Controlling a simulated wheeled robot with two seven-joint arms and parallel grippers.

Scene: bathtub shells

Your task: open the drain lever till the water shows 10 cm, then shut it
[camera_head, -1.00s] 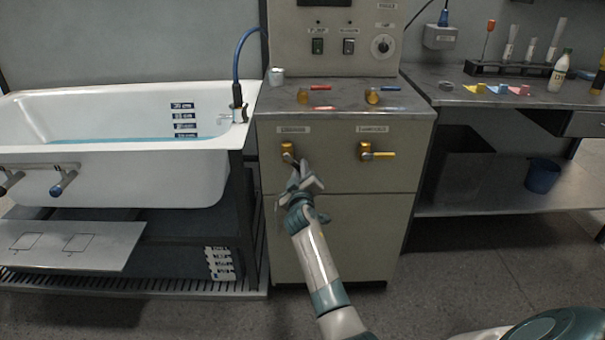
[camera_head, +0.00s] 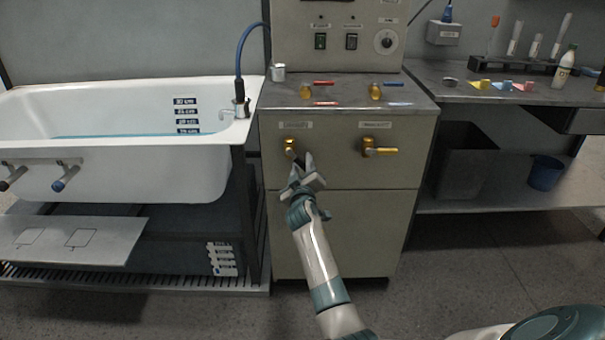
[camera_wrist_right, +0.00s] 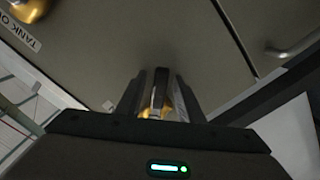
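The left brass lever valve (camera_head: 290,147) is on the cabinet front under a small label. Its handle runs down and right to my right gripper (camera_head: 306,164), which hides its end. In the right wrist view, brass shows between and behind the close-set fingers (camera_wrist_right: 160,98); I cannot tell whether they grip it. The right brass lever (camera_head: 378,150) lies level, pointing right. The white tub (camera_head: 120,175) holds blue water (camera_head: 120,135). The water line meets the scale (camera_head: 187,115) near its lowest visible marks, around or just under 20 cm. My left gripper is not in view.
A blue hose (camera_head: 239,60) reaches the tub rim. A side bench (camera_head: 480,95) with bottles and tubes stands right. The floor in front is open.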

